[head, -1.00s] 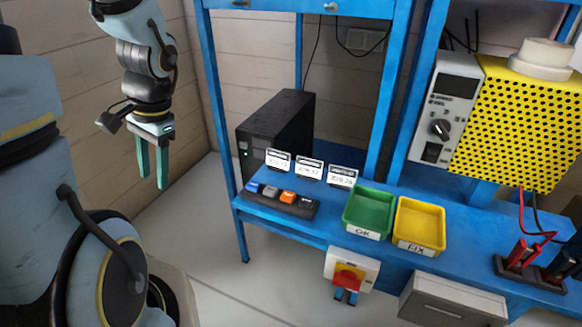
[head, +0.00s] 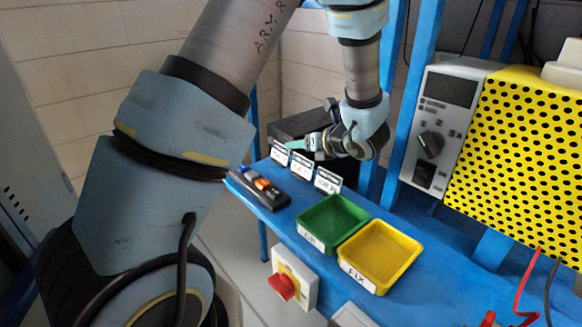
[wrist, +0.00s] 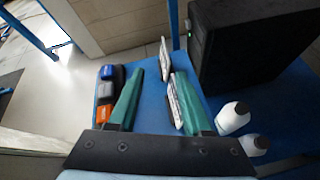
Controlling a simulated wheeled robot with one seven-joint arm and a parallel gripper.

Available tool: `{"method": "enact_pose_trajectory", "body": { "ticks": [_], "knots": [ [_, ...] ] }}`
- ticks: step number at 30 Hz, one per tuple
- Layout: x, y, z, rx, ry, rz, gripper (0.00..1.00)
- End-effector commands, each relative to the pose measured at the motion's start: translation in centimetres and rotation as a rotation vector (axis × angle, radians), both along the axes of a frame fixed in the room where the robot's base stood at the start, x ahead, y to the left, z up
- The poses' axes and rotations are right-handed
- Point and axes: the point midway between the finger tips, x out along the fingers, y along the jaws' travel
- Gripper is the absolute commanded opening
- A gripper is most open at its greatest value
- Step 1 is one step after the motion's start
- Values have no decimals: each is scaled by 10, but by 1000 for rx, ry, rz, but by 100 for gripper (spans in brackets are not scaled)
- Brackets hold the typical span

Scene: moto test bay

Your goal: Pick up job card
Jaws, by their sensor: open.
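Three white job cards in dark holders stand in a row on the blue bench. In the head view they are the left card (head: 280,153), the middle card (head: 301,165) and the right card (head: 327,180). My gripper (head: 292,145) is at the row, close behind the left and middle cards. In the wrist view my gripper (wrist: 158,73) has its green fingers apart. One card (wrist: 174,102) stands between them, close beside the right finger. Another card (wrist: 165,58) stands beyond the fingertips. Whether a finger touches a card cannot be told.
A strip with blue, grey and orange blocks (head: 262,186) lies left of the cards. A green tray (head: 345,238) and a yellow tray (head: 380,278) sit to their right. A black computer case (wrist: 235,45) and two white bottles (wrist: 232,118) stand close to the right finger.

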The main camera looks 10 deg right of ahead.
Motion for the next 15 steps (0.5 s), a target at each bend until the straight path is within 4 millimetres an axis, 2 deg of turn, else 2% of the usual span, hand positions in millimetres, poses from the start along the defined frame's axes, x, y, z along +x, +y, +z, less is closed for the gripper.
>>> {"method": "enact_pose_trajectory", "body": {
  "ticks": [3,9,15],
  "knots": [
    [7,-4,-4,18,-6,-28,49],
    [32,7,-16,18,-7,-26,49],
    [47,14,-25,15,-6,-26,49]
  ]
}}
